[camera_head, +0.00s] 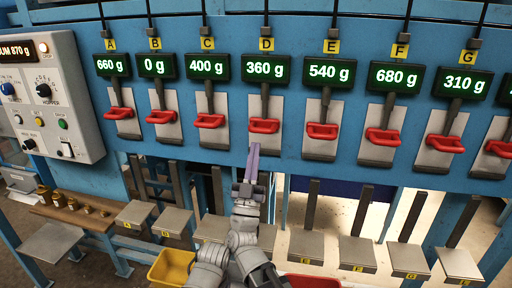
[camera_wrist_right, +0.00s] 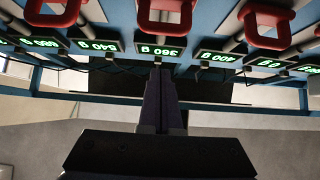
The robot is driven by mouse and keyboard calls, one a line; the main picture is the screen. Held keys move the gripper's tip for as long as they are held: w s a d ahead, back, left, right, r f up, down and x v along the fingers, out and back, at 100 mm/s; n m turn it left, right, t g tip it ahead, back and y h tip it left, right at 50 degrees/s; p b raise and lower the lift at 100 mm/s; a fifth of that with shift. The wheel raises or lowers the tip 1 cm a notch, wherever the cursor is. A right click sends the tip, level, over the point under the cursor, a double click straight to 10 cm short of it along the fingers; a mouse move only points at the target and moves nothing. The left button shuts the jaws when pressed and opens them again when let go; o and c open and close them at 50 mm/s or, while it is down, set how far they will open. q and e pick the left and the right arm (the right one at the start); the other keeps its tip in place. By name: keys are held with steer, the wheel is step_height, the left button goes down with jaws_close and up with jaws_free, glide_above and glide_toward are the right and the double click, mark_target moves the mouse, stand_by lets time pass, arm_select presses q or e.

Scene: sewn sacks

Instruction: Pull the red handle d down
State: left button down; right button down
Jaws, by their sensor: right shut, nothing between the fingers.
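The red handle d (camera_head: 264,126) is a red loop on a dark lever under the tag D and the green 360 g display (camera_head: 265,69). Its lever stands in front of a pale plate. In the right wrist view, which is upside down, handle d (camera_wrist_right: 166,12) shows at the top centre, above its display. My right gripper (camera_head: 253,149) is shut and empty, with its fingers pointing up. In the head view its tips are just below and slightly left of handle d; I see no contact. My left gripper is in neither view.
Red handles c (camera_head: 210,121) and e (camera_head: 322,131) flank d on the blue panel (camera_head: 232,100). Below are several grey lettered trays, a yellow bin (camera_head: 171,268) and a red bin (camera_head: 313,282). A control box (camera_head: 60,100) is at left.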

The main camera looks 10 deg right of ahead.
steer(key=p+x, duration=0.7)
steer(key=x, duration=0.3)
steer(key=shift+w+f+b, duration=0.15)
steer(key=shift+f+b, duration=2.15)
steer(key=shift+f, duration=0.1)
